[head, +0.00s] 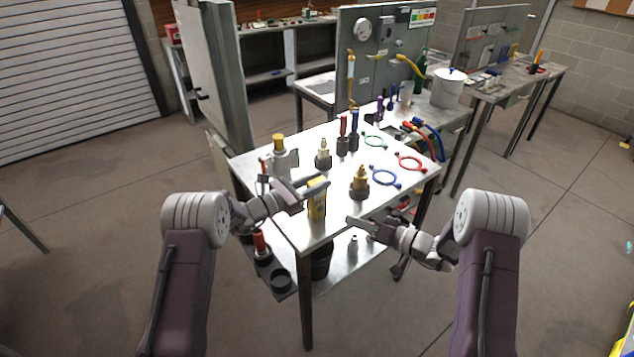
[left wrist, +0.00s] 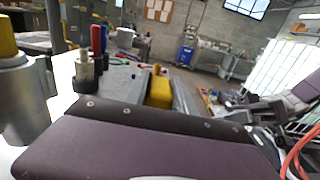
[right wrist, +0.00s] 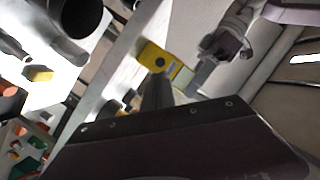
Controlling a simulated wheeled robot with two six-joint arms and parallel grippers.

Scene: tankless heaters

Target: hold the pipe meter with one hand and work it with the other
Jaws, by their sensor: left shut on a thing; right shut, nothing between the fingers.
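The pipe meter, a yellow upright block-like tool (head: 317,200), is at the front edge of the white table. My left gripper (head: 312,188) is shut on it from the left. It also shows as a yellow piece between the fingers in the left wrist view (left wrist: 159,92). In the right wrist view its yellow face (right wrist: 156,58) has a dark round spot. My right gripper (head: 352,221) is shut and empty, to the right of the meter and apart from it in the head view. In the right wrist view its fingers point toward the yellow face; the exact gap is unclear.
The white table (head: 250,165) holds a grey canister with a yellow cap (head: 284,158), brass fittings (head: 360,182), red and blue tools (head: 354,132) and coloured hose rings (head: 385,176). A lower shelf (head: 345,262) lies below.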

